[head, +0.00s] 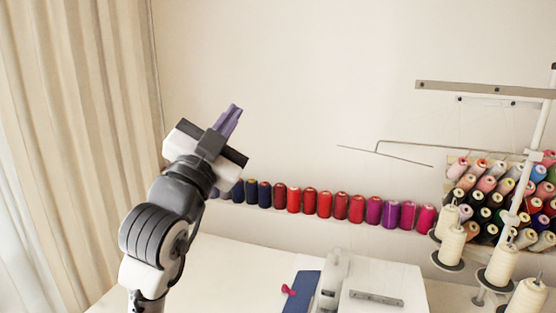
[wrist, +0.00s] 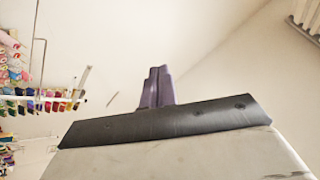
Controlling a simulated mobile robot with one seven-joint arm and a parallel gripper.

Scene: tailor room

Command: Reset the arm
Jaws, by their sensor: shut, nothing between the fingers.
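My gripper (head: 232,118) is raised at the left of the head view, above the white table and in front of the bare wall. Its purple fingers point up and slightly right. They are together with nothing between them. In the wrist view the purple fingers (wrist: 157,84) also show shut and empty, with wall and ceiling behind them. The arm rises from the lower left of the head view with its elbow bent. The gripper touches nothing that I can see.
A row of thread spools (head: 325,204) lines a wall ledge behind the arm. A white sewing machine (head: 385,288) stands at lower centre. Thread cones (head: 501,266) on a metal stand and a spool rack (head: 490,205) are at right. A curtain (head: 85,130) hangs at left.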

